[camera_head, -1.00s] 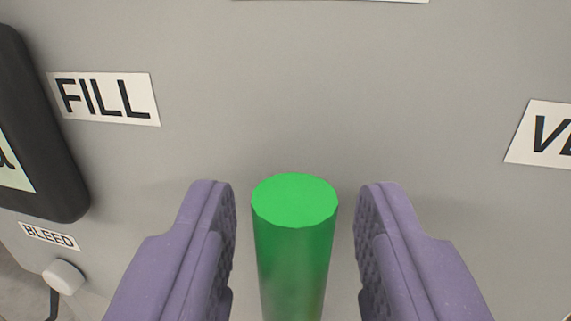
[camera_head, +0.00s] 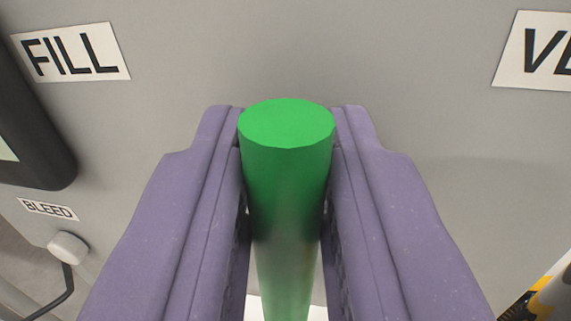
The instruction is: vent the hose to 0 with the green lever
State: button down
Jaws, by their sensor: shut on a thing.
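The green lever (camera_head: 287,185) is a round green bar in the middle of the head camera view, its flat end facing me. My gripper (camera_head: 287,150) has its two purple fingers on either side of the lever, shut on it near its end. The lower part of the lever runs down between the fingers, and its base is out of view. The FILL label (camera_head: 70,53) is on the grey panel at the upper left. A label starting with "VE" (camera_head: 540,50) is at the upper right, cut off by the picture edge. No pressure reading is legible.
The grey panel (camera_head: 290,50) fills the background. A dark-framed device (camera_head: 35,150) is at the left edge. Below it are a BLEED label (camera_head: 47,209) and a white knob (camera_head: 68,247) with a dark cable. A yellow and black part (camera_head: 545,300) shows at the lower right.

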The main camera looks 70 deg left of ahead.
jog(key=w+d+m+p, duration=0.1)
jog(key=m, duration=0.1)
jog(key=w+d+f+m+t+p, duration=0.1)
jog(key=w+m, duration=0.1)
jog(key=m, duration=0.1)
jog(key=shift+w+d, duration=0.15)
jog(key=shift+d, duration=0.2)
jog(key=m, duration=0.1)
jog(key=w+d+f+m+p, duration=0.1)
jog(key=shift+w+f+m+t+y, duration=0.15)
jog(key=shift+f+m+t+y, duration=0.05)
jog(key=shift+m+t+y, duration=0.1)
jog(key=shift+w+d+f+m, duration=0.25)
jog(key=shift+f+m, duration=0.1)
jog(key=shift+m, duration=0.2)
jog(key=shift+w+d+f+m, duration=0.15)
jog(key=shift+w+f+m, duration=0.15)
jog(key=shift+m, duration=0.25)
jog(key=c, duration=1.1)
grip_release()
jog(key=shift+s+d, duration=0.1)
